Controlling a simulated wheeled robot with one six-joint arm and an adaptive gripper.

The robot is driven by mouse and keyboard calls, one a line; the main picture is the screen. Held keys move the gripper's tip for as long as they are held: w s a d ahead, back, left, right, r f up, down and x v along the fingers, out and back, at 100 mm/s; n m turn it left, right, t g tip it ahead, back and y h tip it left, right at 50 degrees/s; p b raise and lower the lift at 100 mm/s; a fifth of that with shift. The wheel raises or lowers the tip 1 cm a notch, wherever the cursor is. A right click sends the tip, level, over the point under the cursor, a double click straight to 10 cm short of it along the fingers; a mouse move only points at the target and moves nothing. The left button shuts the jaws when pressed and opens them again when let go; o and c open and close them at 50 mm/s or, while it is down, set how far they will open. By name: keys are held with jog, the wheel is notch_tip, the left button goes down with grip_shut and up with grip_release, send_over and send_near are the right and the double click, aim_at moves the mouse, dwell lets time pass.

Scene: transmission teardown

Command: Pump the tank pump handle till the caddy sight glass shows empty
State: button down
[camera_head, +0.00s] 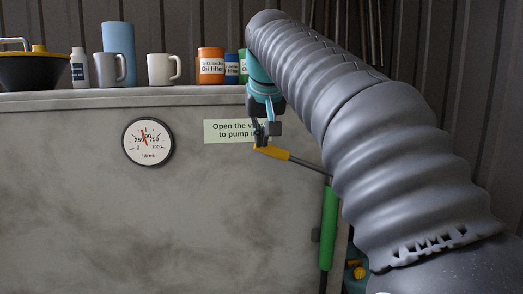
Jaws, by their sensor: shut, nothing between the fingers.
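The pump handle (271,152) has a yellow grip on a dark rod that slopes down to the right. The rod meets the top of a green pump body (328,228), which stands upright by the tank's right edge. My gripper (260,142) is shut and empty, with its tips at the upper side of the yellow grip; I cannot tell whether they touch it. The grey tank (80,220) carries a round litre gauge (148,142) with a red needle near the top. No caddy sight glass can be made out. My arm hides the area on the right.
A sign (225,131) on the tank is partly covered by my gripper. Along the tank's top stand a black pan (35,73), mugs, a blue cylinder (119,53) and an orange oil filter can (211,66). Yellow fittings (355,268) show low beside the pump.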

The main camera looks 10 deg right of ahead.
jog(key=shift+v, duration=0.9)
jog(key=shift+f, duration=0.1)
jog(key=s+d+f, duration=0.1)
jog(key=s+f, duration=1.2)
jog(key=f, duration=0.3)
jog(key=s+d+f+g, duration=0.1)
jog(key=s+f, duration=1.2)
jog(key=f, duration=0.4)
jog(key=shift+f+y, duration=0.3)
jog(key=shift+y, duration=0.1)
jog(key=shift+d, duration=0.15)
